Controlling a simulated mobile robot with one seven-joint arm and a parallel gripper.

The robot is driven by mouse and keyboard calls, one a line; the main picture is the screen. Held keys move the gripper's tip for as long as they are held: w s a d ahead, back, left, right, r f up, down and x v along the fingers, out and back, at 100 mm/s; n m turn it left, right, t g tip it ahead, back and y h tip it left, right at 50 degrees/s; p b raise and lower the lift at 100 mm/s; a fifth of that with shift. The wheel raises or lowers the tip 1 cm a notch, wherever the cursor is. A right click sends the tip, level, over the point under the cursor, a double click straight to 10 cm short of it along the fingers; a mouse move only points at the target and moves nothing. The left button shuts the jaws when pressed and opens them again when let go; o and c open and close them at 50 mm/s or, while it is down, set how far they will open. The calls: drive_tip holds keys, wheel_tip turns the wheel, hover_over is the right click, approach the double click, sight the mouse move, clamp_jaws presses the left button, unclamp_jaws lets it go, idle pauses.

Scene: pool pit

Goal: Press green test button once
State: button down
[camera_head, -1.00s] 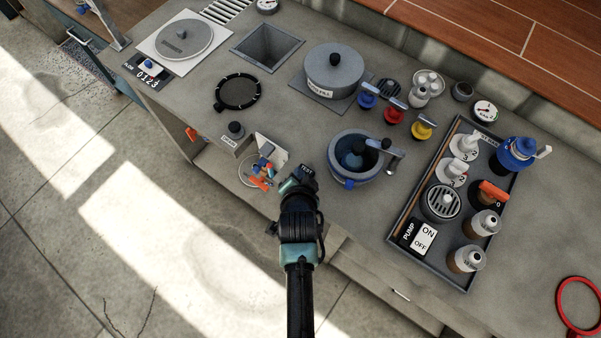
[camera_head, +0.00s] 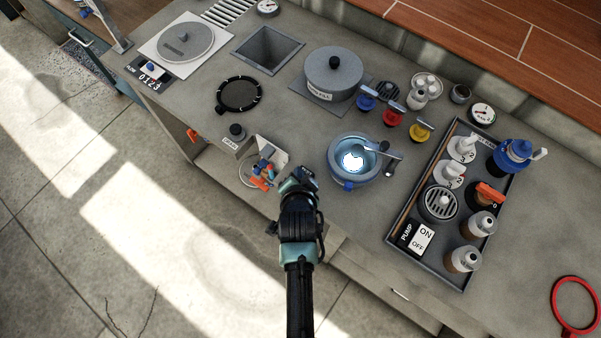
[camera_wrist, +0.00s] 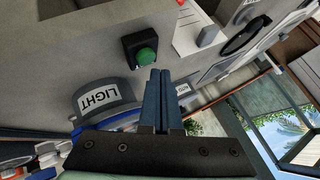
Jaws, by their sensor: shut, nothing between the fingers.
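The green button (camera_wrist: 147,58) sits on a small black housing (camera_wrist: 132,47) in the wrist view. My gripper (camera_wrist: 160,72) is shut and empty, with its fingertips just below and right of the button in that view. I cannot tell whether they touch it. In the head view my gripper (camera_head: 299,176) is over the front edge of the counter, and it hides the button. A round grey light fixture (camera_head: 341,144) with a blue clip stands just right of the gripper, and its lamp (camera_head: 357,161) glows white. Its LIGHT label (camera_wrist: 98,100) shows in the wrist view.
An open box with coloured connectors (camera_head: 262,168) is close to the left of my gripper. A dark tray (camera_head: 450,262) with bottles and a pump switch (camera_head: 421,239) is at right. Coloured valves (camera_head: 392,118) and a lidded grey canister (camera_head: 333,70) stand behind. Bare counter lies between.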

wheel_tip(320, 180, up, 5)
drive_tip(key=p, duration=0.4)
drive_tip(key=shift+p, duration=0.3)
idle(0.8)
drive_tip(key=w+r+n+t+b, duration=0.1)
drive_tip(key=w+r+t, duration=0.25)
drive_tip(key=r, duration=0.85)
drive_tip(key=w+r+n+t+b, duration=0.2)
drive_tip(key=w+r+t, duration=0.15)
drive_tip(key=r, duration=0.75)
drive_tip(key=w+r+n+t+b, duration=0.15)
drive_tip(key=w+r, duration=0.35)
drive_tip(key=r, duration=0.7)
drive_tip(key=s+r+n+t+b, duration=0.1)
drive_tip(key=s+r+t, duration=0.2)
drive_tip(key=s+r, duration=0.3)
drive_tip(key=s+r+n+t+b, duration=0.1)
drive_tip(key=s+r, duration=0.5)
drive_tip(key=r, duration=0.7)
drive_tip(key=s+r+n+t+b, duration=0.1)
drive_tip(key=s+r+t, duration=0.4)
drive_tip(key=r, duration=0.5)
drive_tip(key=shift+s+d+r+n+t, duration=0.3)
drive_tip(key=shift+s+n, duration=0.2)
drive_tip(key=shift+n, duration=0.25)
